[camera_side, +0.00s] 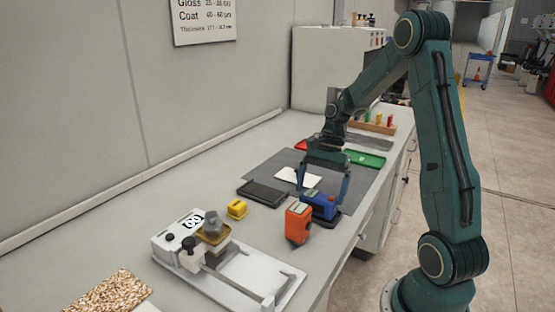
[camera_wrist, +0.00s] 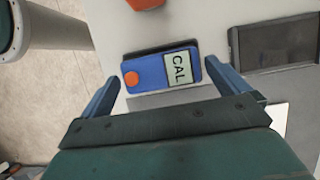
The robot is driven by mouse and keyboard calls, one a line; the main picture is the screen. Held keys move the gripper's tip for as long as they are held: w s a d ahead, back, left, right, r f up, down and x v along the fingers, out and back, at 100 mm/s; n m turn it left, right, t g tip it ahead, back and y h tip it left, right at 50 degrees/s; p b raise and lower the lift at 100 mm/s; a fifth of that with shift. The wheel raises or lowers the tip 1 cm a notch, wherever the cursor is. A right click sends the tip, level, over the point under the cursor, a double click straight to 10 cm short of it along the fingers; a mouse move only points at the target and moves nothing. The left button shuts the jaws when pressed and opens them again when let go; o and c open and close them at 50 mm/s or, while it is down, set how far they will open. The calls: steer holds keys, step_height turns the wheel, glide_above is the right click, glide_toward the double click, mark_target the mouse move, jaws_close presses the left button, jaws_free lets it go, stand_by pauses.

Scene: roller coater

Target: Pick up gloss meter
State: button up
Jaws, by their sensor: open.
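A blue box-shaped meter (camera_side: 318,208), which looks like the gloss meter, sits on a thin black base (camera_side: 326,220) near the bench's front edge. In the wrist view the blue meter (camera_wrist: 150,74) shows an orange round button and a pale screen reading "CAL". My gripper (camera_side: 323,194) is open and points down over it, one finger on each side. In the wrist view my gripper (camera_wrist: 163,70) also spans the meter's length, with nothing held. I cannot tell whether the fingers touch it.
An orange device (camera_side: 298,222) stands close beside the blue meter. A black flat case (camera_side: 262,193), a white sheet (camera_side: 297,178), a yellow block (camera_side: 237,209) and a white coater (camera_side: 235,277) are nearby. A green tray (camera_side: 364,159) lies farther back.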

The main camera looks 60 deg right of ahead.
mark_target(319, 196)
steer(key=shift+x, duration=2.15)
steer(key=c, duration=0.9)
